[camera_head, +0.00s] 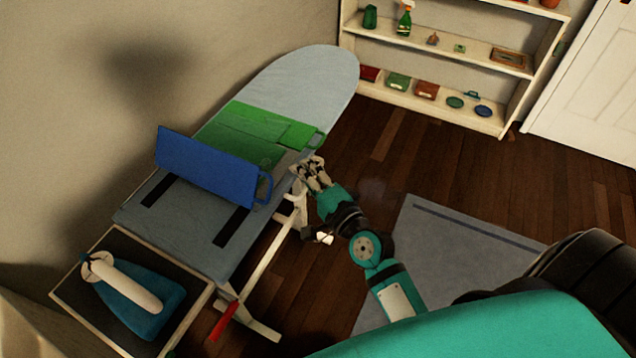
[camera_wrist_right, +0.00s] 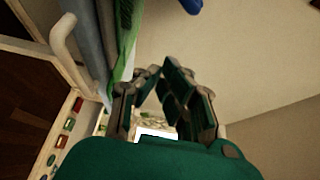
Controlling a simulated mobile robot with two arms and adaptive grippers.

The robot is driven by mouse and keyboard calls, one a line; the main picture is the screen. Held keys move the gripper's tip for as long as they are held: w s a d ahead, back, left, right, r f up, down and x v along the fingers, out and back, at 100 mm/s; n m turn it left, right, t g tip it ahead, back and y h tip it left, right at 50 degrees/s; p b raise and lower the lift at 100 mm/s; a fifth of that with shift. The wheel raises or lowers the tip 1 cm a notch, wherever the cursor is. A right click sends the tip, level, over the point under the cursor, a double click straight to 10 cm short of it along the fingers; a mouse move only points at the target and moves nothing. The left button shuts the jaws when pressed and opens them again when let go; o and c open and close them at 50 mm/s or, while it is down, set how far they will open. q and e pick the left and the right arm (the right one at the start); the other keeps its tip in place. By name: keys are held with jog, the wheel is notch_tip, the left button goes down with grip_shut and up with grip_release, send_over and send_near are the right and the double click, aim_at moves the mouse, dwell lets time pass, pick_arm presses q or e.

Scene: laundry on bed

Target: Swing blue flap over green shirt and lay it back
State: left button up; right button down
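The blue flap (camera_head: 210,167) stands tilted up across the grey folding board, with a handle loop at its right end. The green shirt (camera_head: 255,125) lies flat behind it, its near part hidden by the flap; green also shows in the right wrist view (camera_wrist_right: 125,65). A bit of blue shows at that view's top edge. My right gripper (camera_head: 308,165) is beside the board's right edge, just right of the flap's handle and apart from it. Its fingers seem partly open, with a narrow gap and nothing between them. My left gripper is in neither view.
The ironing board (camera_head: 315,75) stands along the wall. A dark tray (camera_head: 75,295) with a blue iron (camera_head: 150,315) is at its near end. A shelf (camera_head: 470,118) with small items stands at the back right. A grey rug (camera_head: 440,250) lies on the floor.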

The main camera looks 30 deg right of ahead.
jog(key=a, duration=0.2)
jog(key=a+p, duration=0.1)
jog(key=shift+s+a, duration=0.35)
jog(key=shift+s+a+r+n+b, duration=0.1)
jog(key=shift+s+a+n+b, duration=0.05)
jog(key=shift+n+b, duration=0.2)
